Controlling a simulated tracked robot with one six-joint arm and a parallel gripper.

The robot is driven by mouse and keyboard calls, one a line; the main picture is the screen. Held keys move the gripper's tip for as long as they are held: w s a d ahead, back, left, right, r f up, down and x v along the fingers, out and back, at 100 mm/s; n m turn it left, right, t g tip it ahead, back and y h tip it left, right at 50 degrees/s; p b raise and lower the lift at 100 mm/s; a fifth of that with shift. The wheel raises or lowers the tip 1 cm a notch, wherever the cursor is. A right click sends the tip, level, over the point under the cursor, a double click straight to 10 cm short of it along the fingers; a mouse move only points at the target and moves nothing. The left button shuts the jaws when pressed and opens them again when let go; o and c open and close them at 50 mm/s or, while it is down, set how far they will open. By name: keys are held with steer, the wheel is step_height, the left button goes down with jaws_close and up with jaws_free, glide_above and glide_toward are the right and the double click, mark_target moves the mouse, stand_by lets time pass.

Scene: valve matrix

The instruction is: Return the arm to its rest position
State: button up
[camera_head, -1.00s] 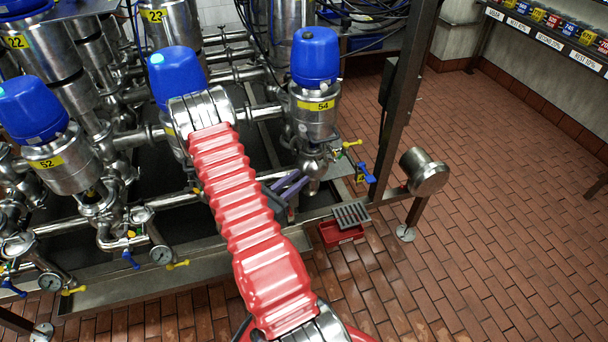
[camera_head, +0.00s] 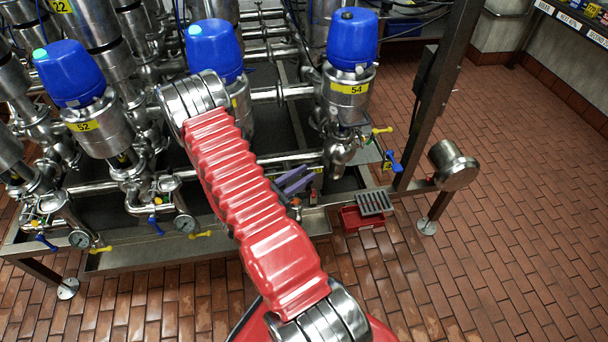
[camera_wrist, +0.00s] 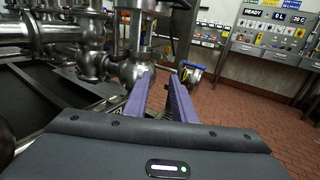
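My arm, with its red ribbed sleeve (camera_head: 240,180), reaches forward from the bottom of the head view and bends behind its silver joint. My gripper (camera_head: 297,181) shows beyond the sleeve as two purple fingers, low in front of the valve rack. In the wrist view the gripper (camera_wrist: 161,78) has its two purple fingers apart, with nothing held between them. The valve with the blue cap and label 54 (camera_head: 350,75) stands up and right of the gripper in the head view. Part of my arm is hidden behind the sleeve.
Valve 52 (camera_head: 85,95) and other steel pipework stand at the left and back. A red tray with a grey grate (camera_head: 374,203) lies right of the gripper. A steel cylinder (camera_head: 453,165) stands on a post. The brick floor (camera_head: 500,240) is open at right.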

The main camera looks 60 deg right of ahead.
stand_by(0.4)
steer(key=s+a+f+m+g+y, duration=0.2)
steer(key=s+a+m+g+y, duration=0.2)
steer(key=s, duration=0.3)
steer(key=s+a+r+m+y, duration=0.2)
steer(key=a+r+m+y, duration=0.25)
steer(key=a, duration=0.35)
steer(key=w+a+r+m+t+y, duration=0.35)
steer(key=a+r, duration=0.25)
steer(key=a, duration=0.3)
steer(key=w+a+r+m+t+y, duration=0.35)
steer(key=w+a+r, duration=0.2)
steer(key=a, duration=0.35)
steer(key=a+r+t+y, duration=0.1)
steer(key=a+r+t, duration=0.6)
steer(key=r, duration=0.8)
steer(key=shift+s+a+r+n+t+y, duration=0.15)
steer(key=shift+s+a+n+t+y, duration=0.25)
steer(key=shift+a, duration=0.75)
steer(key=shift+d, duration=0.1)
